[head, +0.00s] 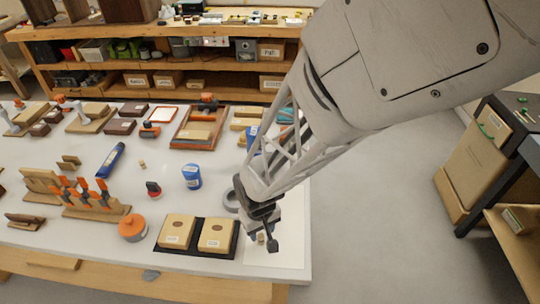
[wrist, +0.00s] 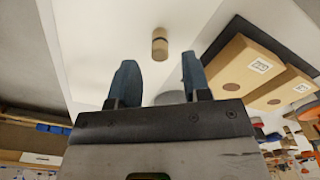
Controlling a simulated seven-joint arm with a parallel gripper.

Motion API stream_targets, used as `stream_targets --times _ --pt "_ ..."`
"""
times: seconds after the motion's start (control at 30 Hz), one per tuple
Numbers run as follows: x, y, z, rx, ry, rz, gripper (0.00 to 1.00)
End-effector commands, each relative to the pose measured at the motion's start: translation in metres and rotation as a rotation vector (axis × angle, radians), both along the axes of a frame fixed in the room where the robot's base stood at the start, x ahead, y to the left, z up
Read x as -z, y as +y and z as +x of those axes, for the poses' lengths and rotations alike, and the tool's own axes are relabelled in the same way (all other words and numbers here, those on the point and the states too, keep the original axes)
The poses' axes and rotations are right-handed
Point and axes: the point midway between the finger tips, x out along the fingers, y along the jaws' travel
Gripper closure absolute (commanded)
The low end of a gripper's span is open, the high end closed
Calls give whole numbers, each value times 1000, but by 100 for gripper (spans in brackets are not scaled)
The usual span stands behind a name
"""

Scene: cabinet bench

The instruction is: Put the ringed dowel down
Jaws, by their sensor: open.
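The ringed dowel (wrist: 160,44) is a short light-wood cylinder with a dark band around its middle. In the wrist view it is on the white surface, just beyond my fingertips and in line with the gap between them. It appears upright. My gripper (wrist: 160,76) is open, its two blue-grey fingers apart with nothing between them. In the head view my gripper (head: 266,238) is low over the right front part of the bench, and the dowel (head: 261,239) shows only partly beside a finger.
A black tray (head: 197,252) with two tan boxes lies just left of my gripper. A grey ring-shaped thing (head: 231,201) is close behind it. A blue can (head: 192,177) and an orange round container (head: 132,228) stand farther left. The bench's right edge is near.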

Motion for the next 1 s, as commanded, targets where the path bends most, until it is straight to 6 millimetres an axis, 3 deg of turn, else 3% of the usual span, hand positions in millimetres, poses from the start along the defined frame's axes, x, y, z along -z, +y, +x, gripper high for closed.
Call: stream_targets --times 0.3,0.5,1.0 --pt "-52 0 0 0 -2 2 56" --pt "-75 0 0 0 0 0 56" --pt "-85 0 0 0 0 0 56"
